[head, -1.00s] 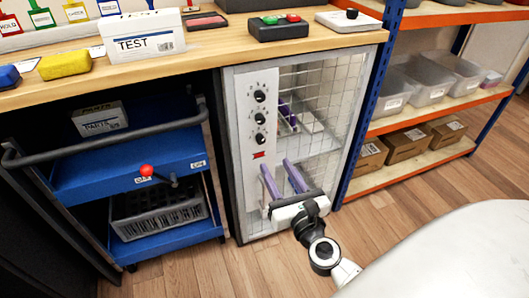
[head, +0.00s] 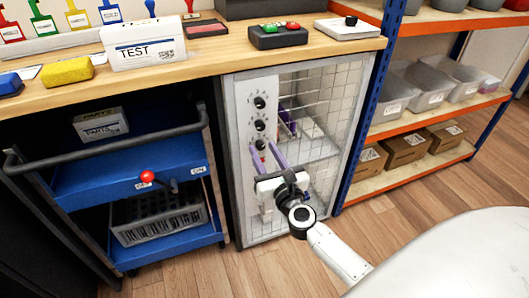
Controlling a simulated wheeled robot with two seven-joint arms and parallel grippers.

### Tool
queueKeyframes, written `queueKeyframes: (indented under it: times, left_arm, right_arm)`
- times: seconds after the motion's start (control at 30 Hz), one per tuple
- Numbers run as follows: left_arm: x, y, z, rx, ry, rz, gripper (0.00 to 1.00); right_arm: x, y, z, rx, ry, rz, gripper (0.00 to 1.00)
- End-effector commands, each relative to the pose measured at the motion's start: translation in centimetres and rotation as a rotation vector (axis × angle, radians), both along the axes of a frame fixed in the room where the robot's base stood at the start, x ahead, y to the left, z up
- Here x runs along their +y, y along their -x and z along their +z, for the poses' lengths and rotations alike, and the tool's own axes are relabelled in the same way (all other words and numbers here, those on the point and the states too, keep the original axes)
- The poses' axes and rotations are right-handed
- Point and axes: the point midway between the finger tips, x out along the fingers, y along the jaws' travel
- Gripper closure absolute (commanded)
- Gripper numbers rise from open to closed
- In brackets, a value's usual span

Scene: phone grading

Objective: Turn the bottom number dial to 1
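The white control panel (head: 243,130) on the cabinet front carries three black dials in a column. The top dial (head: 260,102) and middle dial (head: 260,125) are in plain sight. The bottom dial (head: 261,144) shows between the tips of my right gripper (head: 262,146). That gripper's two purple fingers are apart, one on each side of the dial as seen here. I cannot tell whether they touch it. The dial's pointer and its number marks are too small to read. My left gripper is out of view.
A wire-mesh cabinet door (head: 318,120) is right of the panel. A blue cart (head: 75,182) with a red-knobbed lever (head: 147,176) stands left. Shelving with bins (head: 421,98) and cardboard boxes (head: 404,147) is at right. The workbench (head: 215,45) overhangs above.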

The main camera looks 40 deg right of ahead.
Motion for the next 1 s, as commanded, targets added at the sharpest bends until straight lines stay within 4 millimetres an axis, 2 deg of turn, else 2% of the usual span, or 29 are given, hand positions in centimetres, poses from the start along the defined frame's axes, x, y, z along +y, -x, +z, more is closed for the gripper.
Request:
queueKeyframes:
  times: [0.03, 0.2, 0.57, 1.0]
  left_arm:
    - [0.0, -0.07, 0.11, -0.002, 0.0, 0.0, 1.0]
    - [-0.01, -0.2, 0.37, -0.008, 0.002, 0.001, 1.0]
    - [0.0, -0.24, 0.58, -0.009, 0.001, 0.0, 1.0]
    - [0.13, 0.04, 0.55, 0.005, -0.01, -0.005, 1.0]
  right_arm:
    - [0.01, 0.02, 0.0, 0.0, 0.0, 0.0, 0.72]
    - [0.0, 0.03, 0.0, 0.0, 0.0, 0.0, 1.0]
    - [0.0, 0.03, 0.04, 0.013, 0.051, -0.001, 1.0]
    - [0.02, 0.01, 0.07, 0.093, 0.383, 0.0, 1.0]
